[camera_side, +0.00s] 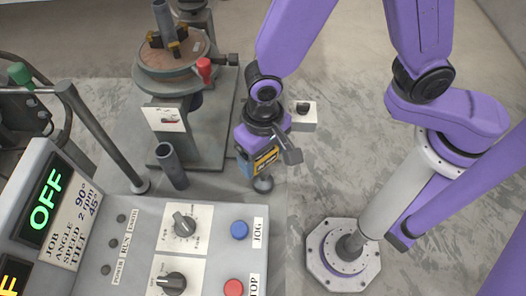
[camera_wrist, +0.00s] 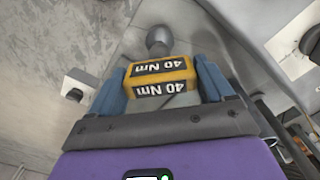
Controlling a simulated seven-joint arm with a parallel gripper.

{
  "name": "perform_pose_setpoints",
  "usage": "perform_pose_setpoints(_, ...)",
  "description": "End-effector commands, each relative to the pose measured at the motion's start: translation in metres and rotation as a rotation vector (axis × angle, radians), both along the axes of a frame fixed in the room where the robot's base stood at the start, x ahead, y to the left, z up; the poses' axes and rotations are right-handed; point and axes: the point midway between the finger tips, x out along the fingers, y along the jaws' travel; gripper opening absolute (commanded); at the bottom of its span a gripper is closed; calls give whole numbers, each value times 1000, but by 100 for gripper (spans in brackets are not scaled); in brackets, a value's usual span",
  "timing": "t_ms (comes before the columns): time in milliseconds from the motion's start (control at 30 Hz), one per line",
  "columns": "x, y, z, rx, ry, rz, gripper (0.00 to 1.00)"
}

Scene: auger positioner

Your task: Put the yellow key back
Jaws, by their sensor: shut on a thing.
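The yellow key (camera_wrist: 163,76) is a yellow block with black "40 Nm" labels. A grey rounded tip (camera_wrist: 158,40) shows beyond it in the wrist view. My gripper (camera_wrist: 160,80) has its blue fingers on both sides of the block and is shut on it. In the side view the yellow key (camera_side: 266,160) is at the end of my gripper (camera_side: 258,164), pointing down above the grey floor, right of the positioner. I cannot tell whether its tip touches anything. No place for the key can be made out with certainty.
A small white box with a black part (camera_side: 304,116) is right of my gripper. The positioner with its round table (camera_side: 172,62) and red-handled lever (camera_side: 204,70) stands at the back left. An upright grey tube (camera_side: 171,166) and the control panel (camera_side: 205,212) are nearer.

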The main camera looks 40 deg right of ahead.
Motion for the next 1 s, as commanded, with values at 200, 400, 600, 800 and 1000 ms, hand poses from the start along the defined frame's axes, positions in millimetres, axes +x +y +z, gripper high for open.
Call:
perform_pose_setpoints(200,0,0,0,1,-1,0,26)
perform_pose_setpoints(400,0,0,-3,1,-1,0,100)
perform_pose_setpoints(600,0,0,-3,1,0,0,100)
perform_pose_setpoints(800,0,1,6,3,-2,0,100)
perform_pose_setpoints(1000,1,1,33,7,-4,0,100)
